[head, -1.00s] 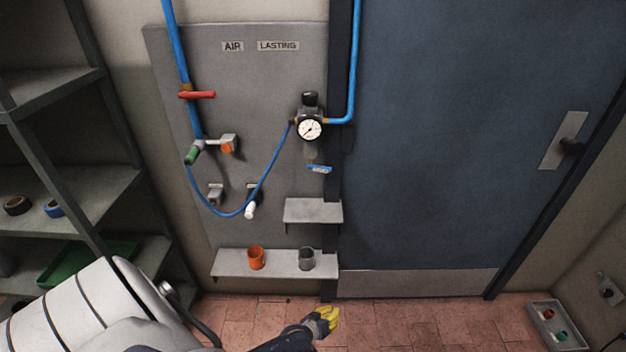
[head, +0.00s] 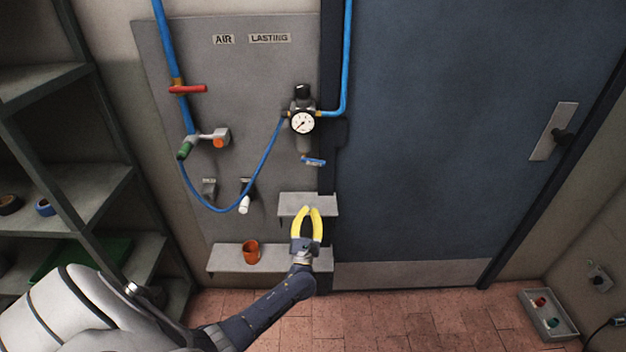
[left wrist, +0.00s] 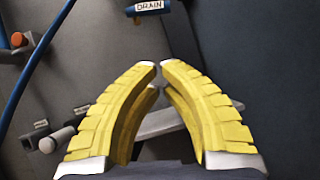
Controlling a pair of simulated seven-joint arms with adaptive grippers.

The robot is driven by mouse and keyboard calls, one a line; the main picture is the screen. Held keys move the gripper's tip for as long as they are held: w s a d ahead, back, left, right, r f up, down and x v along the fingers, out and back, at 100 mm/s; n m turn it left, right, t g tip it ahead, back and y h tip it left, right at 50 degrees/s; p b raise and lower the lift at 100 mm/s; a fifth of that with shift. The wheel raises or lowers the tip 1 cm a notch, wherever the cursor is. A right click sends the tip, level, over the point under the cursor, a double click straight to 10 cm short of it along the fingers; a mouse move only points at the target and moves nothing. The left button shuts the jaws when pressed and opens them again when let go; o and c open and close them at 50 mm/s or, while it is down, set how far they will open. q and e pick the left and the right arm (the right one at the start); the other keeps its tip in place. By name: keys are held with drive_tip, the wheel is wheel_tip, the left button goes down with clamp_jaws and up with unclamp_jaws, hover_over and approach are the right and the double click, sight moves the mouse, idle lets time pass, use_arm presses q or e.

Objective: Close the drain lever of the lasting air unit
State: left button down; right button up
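The drain lever (head: 314,161) is a small blue handle with a white label, under the regulator of the lasting air unit (head: 303,122). It points right, roughly level with a slight tilt. In the left wrist view the lever (left wrist: 172,8), labelled DRAIN, shows at the top edge, partly cut off. My left gripper (head: 313,208) has yellow fingers pointing up, in front of the small upper shelf and below the lever, apart from it. In the left wrist view its fingertips (left wrist: 158,64) almost meet with a thin gap, and nothing is between them. My right gripper is not in view.
The small upper shelf (head: 291,199) is close behind my left fingers. An orange cup (head: 251,251) stands on the lower shelf (head: 226,258). A blue hose (head: 262,165) loops left of the regulator. A blue door (head: 430,130) lies right, and shelving (head: 75,200) left.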

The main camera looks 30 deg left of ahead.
sight(313, 162)
use_arm(q)
drive_tip(key=s+d+r+x, duration=0.1)
drive_tip(key=r+x, duration=0.1)
drive_tip(key=x, duration=1)
drive_tip(key=shift+w+r, duration=0.25)
drive_tip(key=shift+r, duration=0.1)
drive_tip(key=shift+d+r, duration=0.1)
drive_tip(key=n+y, duration=0.1)
drive_tip(key=n, duration=0.1)
drive_tip(key=r+n+g+y, duration=0.1)
drive_tip(key=n+y, duration=0.1)
drive_tip(key=n, duration=0.1)
drive_tip(key=shift+w+d+r+n+g+y, duration=0.3)
drive_tip(key=shift+w+d+r+g+y, duration=0.05)
drive_tip(key=shift+g+y, duration=0.05)
